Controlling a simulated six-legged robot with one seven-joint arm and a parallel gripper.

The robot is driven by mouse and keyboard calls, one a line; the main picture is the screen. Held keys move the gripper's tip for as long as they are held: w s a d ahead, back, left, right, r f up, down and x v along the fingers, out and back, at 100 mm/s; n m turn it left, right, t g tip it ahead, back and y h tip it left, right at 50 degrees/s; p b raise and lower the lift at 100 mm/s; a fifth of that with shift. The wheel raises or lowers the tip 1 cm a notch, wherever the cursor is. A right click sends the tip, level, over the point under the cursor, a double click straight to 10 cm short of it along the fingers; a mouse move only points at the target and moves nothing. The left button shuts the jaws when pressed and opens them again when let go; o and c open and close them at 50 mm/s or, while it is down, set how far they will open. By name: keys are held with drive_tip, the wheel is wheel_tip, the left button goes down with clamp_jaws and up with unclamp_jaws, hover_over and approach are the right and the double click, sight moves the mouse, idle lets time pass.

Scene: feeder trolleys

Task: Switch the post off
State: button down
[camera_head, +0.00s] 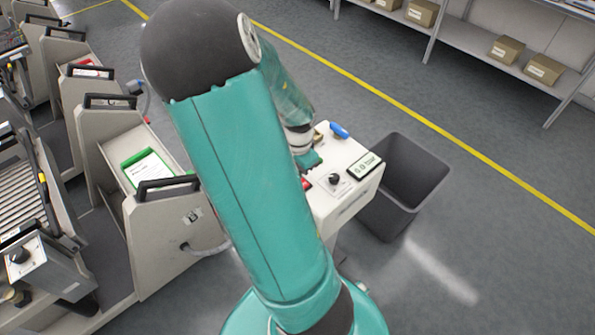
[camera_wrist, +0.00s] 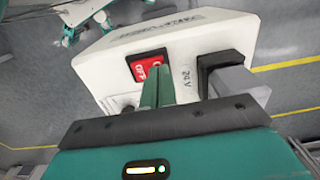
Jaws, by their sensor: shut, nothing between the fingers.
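The post (camera_head: 350,192) has a white sloped top with a black knob (camera_head: 335,179), a small display (camera_head: 364,166) reading about 6.0 bar, and a red switch (camera_head: 307,184) partly hidden by my arm. In the wrist view the red switch (camera_wrist: 139,70) sits in a black frame on the white housing (camera_wrist: 110,65), with white lettering that seems to read OFF. My gripper (camera_wrist: 156,72) is shut and empty; its green fingertips overlap the switch's right part. I cannot tell whether they touch it, nor which way the switch is tipped. My gripper (camera_head: 308,160) is partly hidden in the head view.
A dark open bin (camera_head: 415,175) stands right of the post. Feeder trolleys (camera_head: 150,215) crowd the left. A blue-handled thing (camera_head: 339,130) lies on the post's back edge. A black part (camera_wrist: 215,66) sits beside a 24 V label. Floor beyond the yellow line is clear up to shelves (camera_head: 490,60).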

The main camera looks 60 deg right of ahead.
drive_tip(key=shift+f, duration=0.25)
drive_tip(key=shift+f+g, duration=0.2)
drive_tip(key=shift+g, duration=0.1)
idle(0.4)
drive_tip(key=shift+s+a+r, duration=0.2)
drive_tip(key=shift+s+r, duration=0.15)
drive_tip(key=shift+s, duration=0.35)
drive_tip(key=shift+d+r, duration=0.1)
